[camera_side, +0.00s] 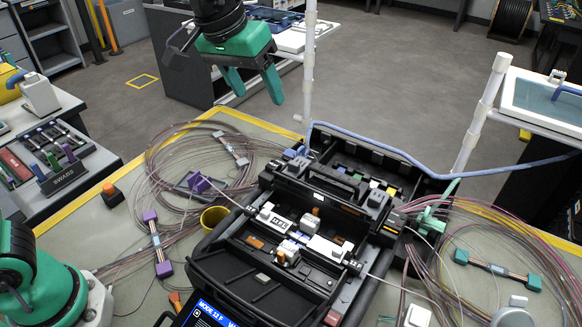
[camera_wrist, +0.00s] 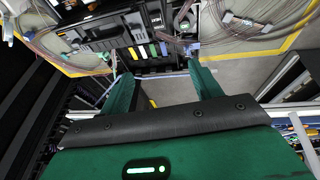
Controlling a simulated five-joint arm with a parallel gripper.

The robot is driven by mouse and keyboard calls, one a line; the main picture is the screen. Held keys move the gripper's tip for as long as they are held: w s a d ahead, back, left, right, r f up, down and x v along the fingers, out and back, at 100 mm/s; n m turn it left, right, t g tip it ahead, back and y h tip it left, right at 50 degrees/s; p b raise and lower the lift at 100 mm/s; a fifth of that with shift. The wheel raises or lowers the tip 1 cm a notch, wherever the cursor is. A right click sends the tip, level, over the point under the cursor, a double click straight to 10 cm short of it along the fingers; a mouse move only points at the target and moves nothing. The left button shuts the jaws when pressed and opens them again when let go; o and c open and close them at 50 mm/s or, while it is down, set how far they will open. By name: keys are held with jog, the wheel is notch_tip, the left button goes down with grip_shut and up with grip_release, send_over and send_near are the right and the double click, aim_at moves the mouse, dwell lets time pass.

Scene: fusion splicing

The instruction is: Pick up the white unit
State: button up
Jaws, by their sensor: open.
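My gripper (camera_side: 259,96) is open and empty, fingers pointing down, high above the floor behind the work table. Its green fingers also show in the wrist view (camera_wrist: 160,72), with nothing between them. Several white pieces could be the white unit, and I cannot tell which. A white block (camera_side: 323,248) and another white block (camera_side: 272,217) sit on the black splicer (camera_side: 262,284).
Coiled fibers (camera_side: 160,150) spread left of the splicer, more to its right. A black open case (camera_side: 350,165) stands behind it. A yellow cup (camera_side: 213,217) stands left.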

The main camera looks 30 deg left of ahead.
jog(key=shift+g, duration=0.8)
jog(key=w+d+f, duration=0.1)
jog(key=d+f, duration=0.1)
jog(key=d, duration=0.6)
jog(key=w+d+f, duration=0.2)
jog(key=d+f, duration=0.1)
jog(key=d, duration=0.5)
jog(key=w+d+f, duration=0.1)
jog(key=d+f, duration=0.1)
jog(key=d, duration=0.7)
jog(key=shift+w+d+f, duration=0.1)
jog(key=shift+w+f, duration=0.05)
jog(key=shift+f, duration=0.25)
jog(key=s+d+f, duration=0.3)
jog(key=d+f, duration=0.4)
jog(key=d, duration=0.2)
jog(key=g+y, duration=0.2)
send_over(420, 317)
jog(key=shift+n, duration=0.4)
notch_tip(420, 317, down, 9)
jog(key=shift+f, duration=1.65)
jog(key=shift+f, duration=0.1)
jog(key=shift+f, duration=2.55)
jog(key=shift+c, duration=0.4)
